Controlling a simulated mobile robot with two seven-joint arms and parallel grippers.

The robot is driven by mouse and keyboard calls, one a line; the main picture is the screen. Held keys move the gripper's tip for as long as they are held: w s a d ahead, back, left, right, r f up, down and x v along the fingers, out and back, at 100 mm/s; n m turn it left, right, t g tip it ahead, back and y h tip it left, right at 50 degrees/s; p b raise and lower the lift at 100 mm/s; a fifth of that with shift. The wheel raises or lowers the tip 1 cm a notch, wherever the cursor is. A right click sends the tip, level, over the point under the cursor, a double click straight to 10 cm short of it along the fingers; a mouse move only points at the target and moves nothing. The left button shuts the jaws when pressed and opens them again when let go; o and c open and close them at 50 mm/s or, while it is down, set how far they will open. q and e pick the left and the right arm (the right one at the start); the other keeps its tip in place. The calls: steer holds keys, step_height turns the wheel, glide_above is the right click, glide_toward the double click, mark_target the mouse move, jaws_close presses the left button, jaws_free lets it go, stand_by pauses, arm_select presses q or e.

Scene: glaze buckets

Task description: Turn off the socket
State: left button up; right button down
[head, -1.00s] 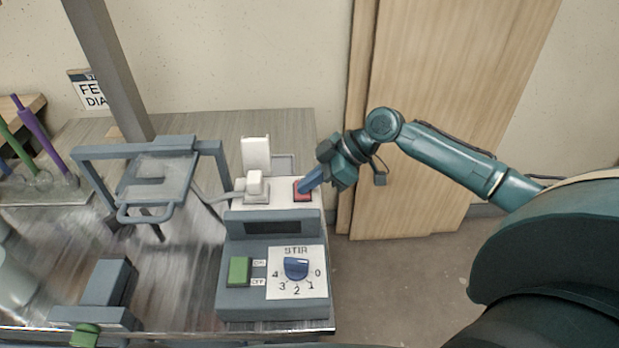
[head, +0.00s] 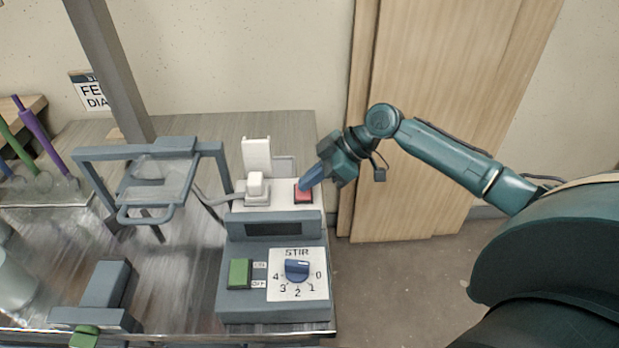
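The socket (head: 275,193) is a white block at the back of the bench, behind the grey control box. A white plug (head: 256,187) with a grey cable sits on its left part. A red switch (head: 303,196) sits on its right part. My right gripper (head: 306,186) comes in from the right, its blue fingertips just over the back edge of the red switch. I cannot tell whether they touch it. The fingers look close together, and nothing shows between them. My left gripper is not in view.
The grey control box (head: 232,298) has a green switch (head: 239,273) and a blue STIR dial (head: 297,270). A grey frame with a guard (head: 150,213) stands to the left. A grey post (head: 113,75) rises behind it. Floor shows right of the bench.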

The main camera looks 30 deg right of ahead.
arm_select(q)
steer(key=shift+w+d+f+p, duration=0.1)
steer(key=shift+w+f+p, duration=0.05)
steer(key=shift+p, duration=0.15)
arm_select(e)
steer(key=v, duration=1.3)
arm_select(q)
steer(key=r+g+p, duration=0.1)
steer(key=p, duration=0.3)
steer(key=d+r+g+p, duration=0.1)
steer(key=p, duration=0.3)
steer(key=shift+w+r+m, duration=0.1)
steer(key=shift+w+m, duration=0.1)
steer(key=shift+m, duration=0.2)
arm_select(e)
steer(key=shift+w+a+r+m+g+y, duration=0.15)
steer(key=shift+w+a+r+g, duration=0.15)
steer(key=shift+r, duration=0.2)
steer(key=shift+w+a+r+m+g+y, duration=0.15)
steer(key=shift+w+a+r+g, duration=0.05)
steer(key=shift+w+a+r, duration=0.3)
